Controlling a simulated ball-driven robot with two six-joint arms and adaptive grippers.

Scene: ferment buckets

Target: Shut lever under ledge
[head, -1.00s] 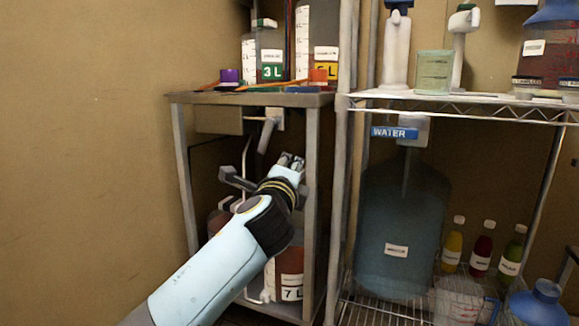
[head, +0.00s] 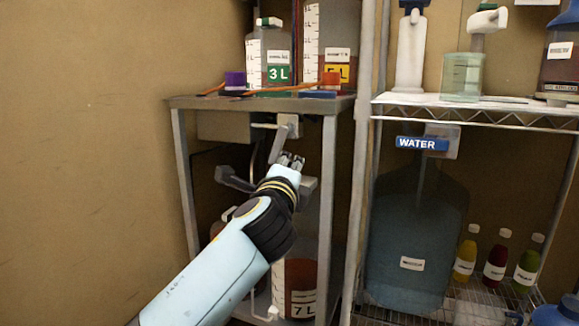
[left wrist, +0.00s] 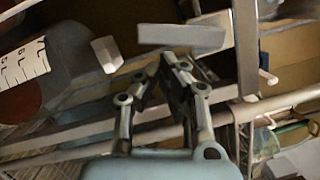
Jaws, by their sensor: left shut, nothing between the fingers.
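The grey lever (head: 278,146) hangs steeply down, tilted slightly left, from a pale bracket (head: 289,124) under the ledge (head: 255,103) of the metal stand. My left gripper (head: 291,160) is shut and empty. In the head view its fingertips are just right of the lever's lower end; I cannot tell whether they touch. In the left wrist view the closed fingertips (left wrist: 175,62) lie just below a pale grey bar, which I cannot identify for sure. My right gripper is not in view.
A dark grey handle (head: 235,180) juts out left of my gripper. A bucket marked 7 L (head: 298,285) stands below. The stand's right front leg (head: 327,200) is close to my wrist. A wire shelf with a large blue water container (head: 415,235) stands at right.

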